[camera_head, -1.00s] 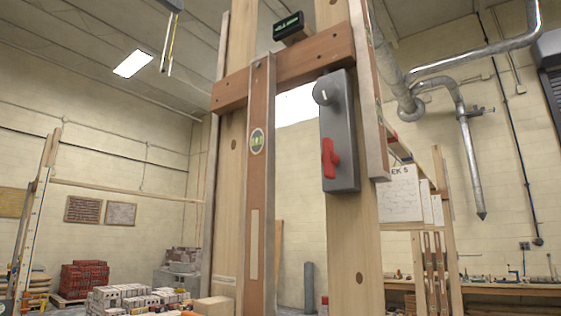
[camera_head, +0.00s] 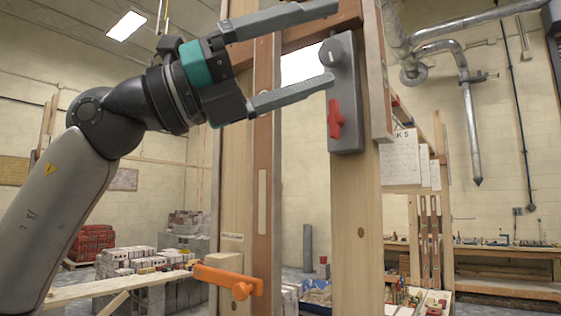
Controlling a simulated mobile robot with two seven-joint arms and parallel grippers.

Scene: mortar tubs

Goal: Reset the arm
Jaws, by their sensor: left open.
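My left arm comes in from the left, and my left gripper (camera_head: 334,42) is open with its two grey fingers spread, pointing right. It is empty. Its lower fingertip lies close to the left edge of a grey switch box (camera_head: 345,95) on a wooden post; I cannot tell whether it touches. The box carries a round grey knob (camera_head: 331,56) and a red lever (camera_head: 335,118). In the picture the knob sits between the two fingertips. My right gripper is out of view.
The wooden frame has a left post (camera_head: 232,190) and a right post (camera_head: 360,220). An orange clamp (camera_head: 232,282) sits low at the left post. Red bricks (camera_head: 92,245) and pale blocks (camera_head: 130,262) stand behind. A workbench (camera_head: 510,252) lines the right wall.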

